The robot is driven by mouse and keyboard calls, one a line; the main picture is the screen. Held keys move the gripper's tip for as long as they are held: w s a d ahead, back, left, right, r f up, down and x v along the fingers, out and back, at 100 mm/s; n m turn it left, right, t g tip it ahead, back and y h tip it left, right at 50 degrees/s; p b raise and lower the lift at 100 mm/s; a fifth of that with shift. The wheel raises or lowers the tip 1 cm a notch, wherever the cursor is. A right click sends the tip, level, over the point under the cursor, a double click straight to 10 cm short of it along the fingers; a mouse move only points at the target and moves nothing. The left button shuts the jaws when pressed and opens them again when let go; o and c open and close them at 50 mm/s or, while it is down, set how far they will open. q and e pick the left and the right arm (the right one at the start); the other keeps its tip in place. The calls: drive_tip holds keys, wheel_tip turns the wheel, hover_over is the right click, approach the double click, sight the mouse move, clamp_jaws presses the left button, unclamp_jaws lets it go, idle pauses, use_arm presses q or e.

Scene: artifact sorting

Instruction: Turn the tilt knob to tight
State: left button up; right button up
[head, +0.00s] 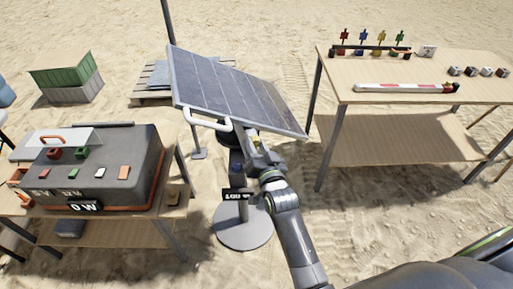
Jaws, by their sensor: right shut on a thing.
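A tilted solar panel (235,85) stands on a post with a round grey base (243,227) in the middle of the head view. A white handle (207,123) sticks out at its lower left edge. My right gripper (252,138) reaches up to the joint under the panel's lower edge. It is shut on what appears to be the tilt knob, mostly hidden by the gripper; a small yellow patch shows there. The knob's tight mark cannot be read. My left gripper is out of view.
A left table holds a grey power box (94,165) with a "0 W" display (85,206). A black display (236,195) hangs on the post. A right table (425,90) carries a red-and-white bar (404,87) and several small blocks. Sand between is open.

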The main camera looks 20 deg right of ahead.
drive_tip(key=m, duration=0.4)
drive_tip(key=shift+f+m, duration=0.1)
drive_tip(key=shift+m, duration=0.3)
drive_tip(key=shift+m+b, duration=0.4)
drive_tip(key=shift+m, duration=2.1)
drive_tip(key=o, duration=0.9)
drive_tip(key=shift+o, duration=0.4)
drive_tip(key=shift+s, duration=0.1)
drive_tip(key=shift+s+f, duration=0.1)
drive_tip(key=shift+f, duration=0.1)
